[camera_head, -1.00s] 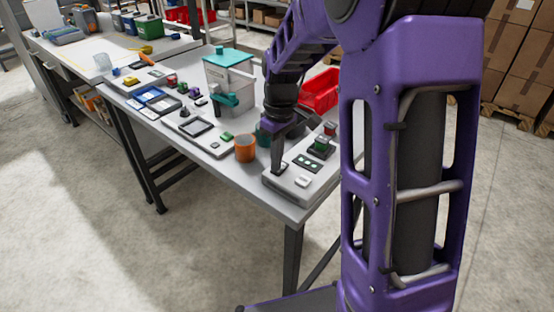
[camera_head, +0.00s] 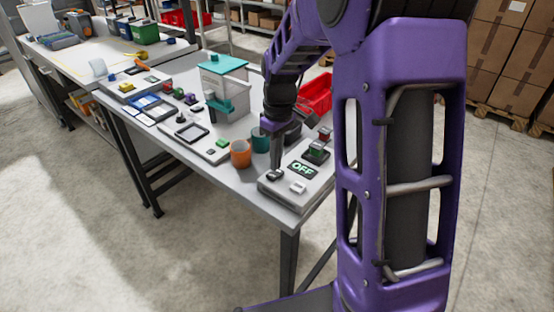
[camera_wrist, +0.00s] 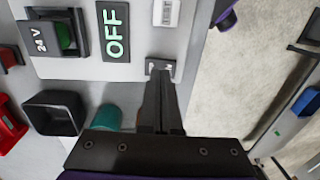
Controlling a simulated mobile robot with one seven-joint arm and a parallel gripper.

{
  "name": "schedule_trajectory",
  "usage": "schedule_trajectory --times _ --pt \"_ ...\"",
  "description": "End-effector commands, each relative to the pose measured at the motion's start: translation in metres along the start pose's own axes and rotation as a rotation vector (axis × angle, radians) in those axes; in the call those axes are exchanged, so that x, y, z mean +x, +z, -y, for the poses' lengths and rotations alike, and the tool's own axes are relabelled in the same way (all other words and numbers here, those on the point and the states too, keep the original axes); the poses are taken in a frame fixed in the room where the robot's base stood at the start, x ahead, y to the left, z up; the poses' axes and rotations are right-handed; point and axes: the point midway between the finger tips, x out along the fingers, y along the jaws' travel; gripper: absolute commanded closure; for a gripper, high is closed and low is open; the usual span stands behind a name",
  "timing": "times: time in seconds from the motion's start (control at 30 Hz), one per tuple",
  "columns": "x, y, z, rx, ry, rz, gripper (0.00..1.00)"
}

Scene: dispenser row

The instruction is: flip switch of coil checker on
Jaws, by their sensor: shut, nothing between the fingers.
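The coil checker (camera_head: 287,195) is a grey box at the front right end of the table. Its dark display (camera_head: 303,170) reads OFF in green, and this display (camera_wrist: 113,31) also shows in the wrist view. A small dark switch (camera_wrist: 160,66) sits on the panel below the white element. My gripper (camera_wrist: 161,78) is shut and empty, its fingertips right at this switch and partly covering it. In the head view my gripper (camera_head: 276,170) points down at the box's left part. I cannot tell whether the fingertips touch the switch or which way it is tipped.
A white rocker-like part (camera_head: 298,187) and a socket with a green block marked 24 V (camera_wrist: 62,36) are on the same box. An orange cup (camera_head: 241,153) and a teal cup (camera_head: 260,139) stand just left. A red bin (camera_head: 316,94) is behind.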

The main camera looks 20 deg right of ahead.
Motion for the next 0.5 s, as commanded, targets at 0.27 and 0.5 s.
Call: schedule_trajectory --times 0.27,0.5 --pt "-0.054 -0.007 0.003 0.001 0.005 -0.005 1.00" --pt "-0.104 -0.006 0.000 0.001 0.003 -0.003 1.00"
